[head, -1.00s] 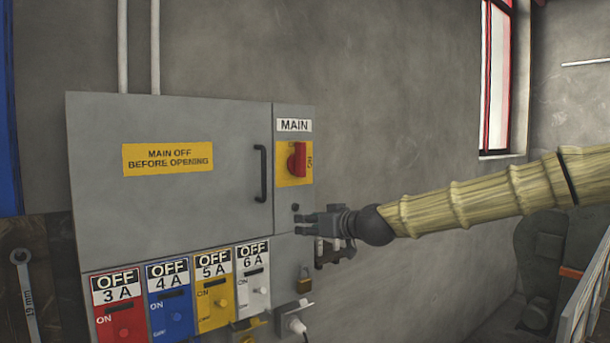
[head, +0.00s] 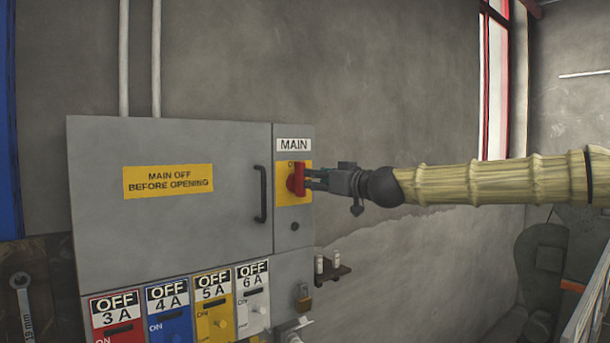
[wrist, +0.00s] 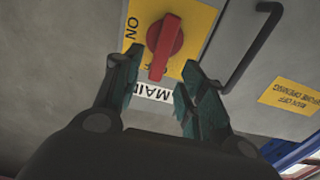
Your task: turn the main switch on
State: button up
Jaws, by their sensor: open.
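The main switch is a red knob (head: 298,179) on a yellow plate (head: 283,195) under the MAIN label, on the grey cabinet. Its handle stands upright in the head view, and in the wrist view the red knob (wrist: 163,45) also lies along the vertical, with ON on the plate's left. My gripper (head: 313,180) is at the knob's right side in the head view, level with it. In the wrist view my open gripper (wrist: 157,72) has one finger on each side of the knob's lower end. I cannot tell whether they touch it.
The cabinet door has a dark vertical handle (head: 260,194) just left of the switch. Below are several coloured breakers marked OFF, a padlock (head: 304,297) and a small shelf (head: 335,268). Bare wall lies to the right of the cabinet.

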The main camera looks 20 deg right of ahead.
aim_at(299, 179)
jog(key=p+x, duration=0.2)
jog(key=x, duration=0.4)
jog(key=shift+w, duration=0.3)
jog(key=shift+a, duration=0.1)
grip_shut()
